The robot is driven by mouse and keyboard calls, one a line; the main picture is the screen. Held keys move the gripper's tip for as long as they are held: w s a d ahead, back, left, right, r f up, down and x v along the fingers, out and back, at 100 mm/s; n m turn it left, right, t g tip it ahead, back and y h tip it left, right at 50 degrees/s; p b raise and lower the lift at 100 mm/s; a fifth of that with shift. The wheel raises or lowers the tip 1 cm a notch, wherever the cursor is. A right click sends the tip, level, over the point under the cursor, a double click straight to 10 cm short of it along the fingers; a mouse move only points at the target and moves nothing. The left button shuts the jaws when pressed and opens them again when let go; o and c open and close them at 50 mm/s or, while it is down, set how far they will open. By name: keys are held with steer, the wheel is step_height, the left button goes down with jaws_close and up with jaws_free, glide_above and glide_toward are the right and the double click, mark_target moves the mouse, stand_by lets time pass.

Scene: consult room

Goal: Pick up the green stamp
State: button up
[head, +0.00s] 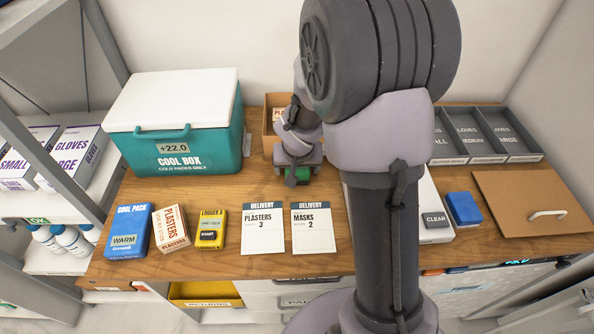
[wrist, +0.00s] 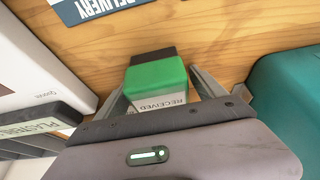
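The green stamp (wrist: 157,78) has a dark part at its far end and a white label reading RECEIVED. In the head view the green stamp (head: 303,174) shows just under my gripper (head: 298,168), at the back of the wooden desk. In the wrist view it lies between the two fingers of my gripper (wrist: 158,88), which stand apart on either side of it. A narrow gap seems to show beside the right finger, so the fingers look open around the stamp. The lower part of the stamp is hidden by my gripper body.
The teal cool box (head: 175,125) stands left of my gripper, and a cardboard box (head: 270,131) is behind it. Two delivery cards (head: 263,244) lie in front. Grey glove trays (head: 520,146), a blue block (head: 464,208) and a brown board (head: 530,190) are on the right.

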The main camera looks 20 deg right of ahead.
steer(key=c, duration=1.3)
steer(key=shift+r+p, duration=0.35)
steer(key=shift+r, duration=0.2)
step_height(320, 180, up, 3)
steer(key=shift+f+p, duration=0.1)
steer(key=shift+p, duration=0.85)
steer(key=s+a+b, duration=0.1)
steer(key=s+a, duration=0.2)
steer(key=a, duration=0.1)
steer(key=s+a+b, duration=0.2)
steer(key=s+a, duration=0.2)
steer(key=s+a+r+b, duration=0.1)
steer(key=s+a, duration=0.2)
steer(key=a, duration=0.1)
steer(key=shift+s+a+r+b, duration=0.1)
steer(key=shift+s+a+b, duration=0.05)
steer(key=shift+b, duration=0.15)
